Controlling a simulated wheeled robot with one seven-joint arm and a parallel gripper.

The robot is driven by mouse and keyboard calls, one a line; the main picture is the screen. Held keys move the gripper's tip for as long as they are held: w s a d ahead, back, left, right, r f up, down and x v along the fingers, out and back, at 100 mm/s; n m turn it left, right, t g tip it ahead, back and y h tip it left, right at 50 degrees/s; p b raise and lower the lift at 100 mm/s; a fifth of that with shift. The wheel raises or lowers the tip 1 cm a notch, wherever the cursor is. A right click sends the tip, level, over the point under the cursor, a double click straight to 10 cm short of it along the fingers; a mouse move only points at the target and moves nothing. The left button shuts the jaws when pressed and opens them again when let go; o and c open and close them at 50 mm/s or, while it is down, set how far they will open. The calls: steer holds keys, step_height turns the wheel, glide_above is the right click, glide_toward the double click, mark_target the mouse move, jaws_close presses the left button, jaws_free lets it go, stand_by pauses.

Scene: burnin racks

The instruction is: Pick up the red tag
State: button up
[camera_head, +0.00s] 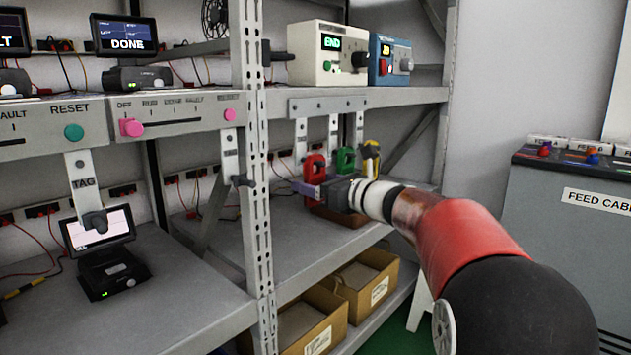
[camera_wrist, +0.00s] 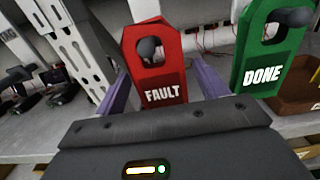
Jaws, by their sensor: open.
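The red tag (camera_head: 314,170) hangs on a peg under the shelf beam, inside the right rack bay. In the wrist view the red tag (camera_wrist: 156,68) reads FAULT and a dark round peg end shows in its hole. My gripper (camera_head: 305,188) is at the tag, and in the wrist view its two purple fingers (camera_wrist: 160,85) stand apart, one on each side of the tag's lower part. I cannot tell whether either finger touches the tag. The tag's lower end is hidden behind the gripper body.
A green DONE tag (camera_wrist: 272,52) hangs close to the right of the red one; it also shows in the head view (camera_head: 345,160). A yellow tag (camera_head: 371,152) hangs beyond it. A brown tray (camera_head: 345,217) sits below. The rack upright (camera_head: 256,160) stands at left.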

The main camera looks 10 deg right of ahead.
steer(key=shift+w+a, duration=0.25)
steer(key=shift+w, duration=0.05)
steer(key=c, duration=1)
steer(key=shift+c, duration=0.2)
steer(key=shift+r, duration=0.65)
steer(key=r+v, duration=0.1)
steer(key=v, duration=1.7)
steer(key=shift+r, duration=0.2)
